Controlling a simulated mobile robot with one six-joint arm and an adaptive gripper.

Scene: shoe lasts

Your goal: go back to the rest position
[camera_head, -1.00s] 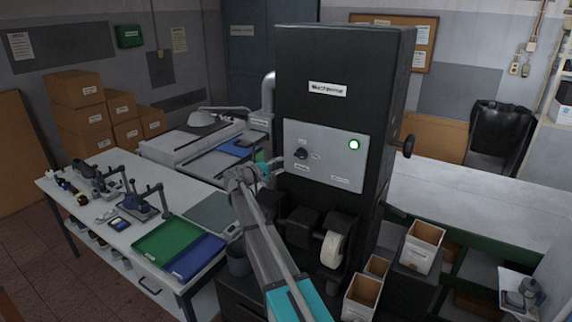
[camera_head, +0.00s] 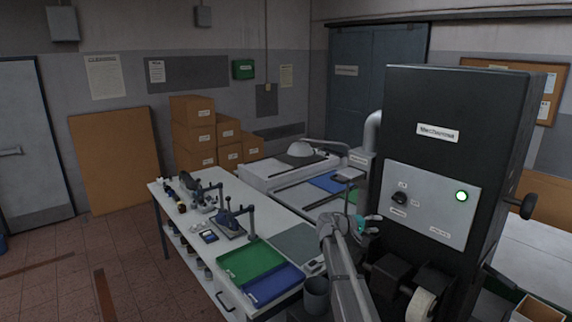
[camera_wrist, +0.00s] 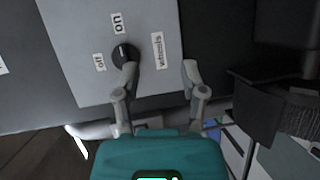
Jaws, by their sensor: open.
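My gripper (camera_head: 372,224) is in front of the grey control panel of the dark machine (camera_head: 440,95). In the wrist view my gripper (camera_wrist: 160,75) has its two fingers spread apart with nothing between them. The black rotary switch (camera_wrist: 124,54) shows by the left fingertip, between the labels "off" and "on"; I cannot tell whether the finger touches it. In the head view the switch (camera_head: 399,198) is on the panel's left part, and a green lamp (camera_head: 461,196) is lit at its upper right.
A white workbench (camera_head: 275,222) with a green tray (camera_head: 250,262), a blue tray (camera_head: 273,285) and tools stands left of my arm. Stacked cardboard boxes (camera_head: 193,133) stand behind it. Open floor (camera_head: 120,260) lies at the left. A grinding wheel (camera_head: 424,303) is below the panel.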

